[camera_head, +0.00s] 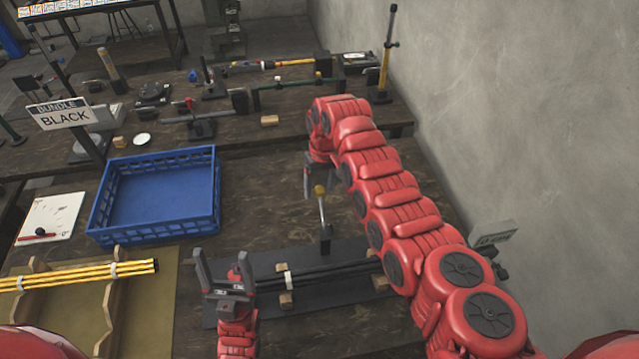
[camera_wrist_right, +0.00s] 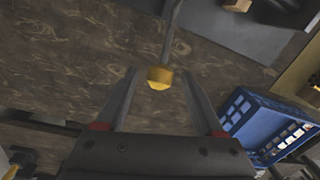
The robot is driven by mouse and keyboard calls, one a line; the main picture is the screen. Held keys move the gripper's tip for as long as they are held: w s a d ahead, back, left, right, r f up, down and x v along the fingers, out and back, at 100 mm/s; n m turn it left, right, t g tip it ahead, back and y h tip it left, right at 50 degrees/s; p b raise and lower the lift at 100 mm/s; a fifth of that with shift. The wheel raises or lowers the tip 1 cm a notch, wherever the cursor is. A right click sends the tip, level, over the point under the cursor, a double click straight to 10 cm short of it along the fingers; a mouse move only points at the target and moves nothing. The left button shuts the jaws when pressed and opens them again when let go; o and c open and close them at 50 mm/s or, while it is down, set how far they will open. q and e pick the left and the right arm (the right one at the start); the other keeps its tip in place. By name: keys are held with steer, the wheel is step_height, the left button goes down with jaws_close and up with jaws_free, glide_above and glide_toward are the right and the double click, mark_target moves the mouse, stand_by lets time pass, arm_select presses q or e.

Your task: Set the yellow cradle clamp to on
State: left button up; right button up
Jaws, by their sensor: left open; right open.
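A clamp lever with a yellow knob (camera_head: 320,190) stands upright, slightly tilted, on a dark base plate (camera_head: 345,252). Black rods (camera_head: 335,274) lie on wooden cradles there, with a white band round them. My right gripper (camera_head: 317,186) is open, pointing down at the knob. In the right wrist view the yellow knob (camera_wrist_right: 160,77) shows between the tips of the open fingers (camera_wrist_right: 160,73); contact cannot be told. My left gripper (camera_head: 222,262) is open and empty at the left end of the black rods.
A blue crate (camera_head: 160,232) stands left of the lever. Yellow rods (camera_head: 80,275) rest on wooden cradles at the lower left. A "BUNDLE BLACK" sign (camera_head: 62,113) stands behind. Tools crowd the back table. A grey wall (camera_head: 530,120) bounds the right side.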

jaws_close()
stand_by(0.3)
stand_by(1.1)
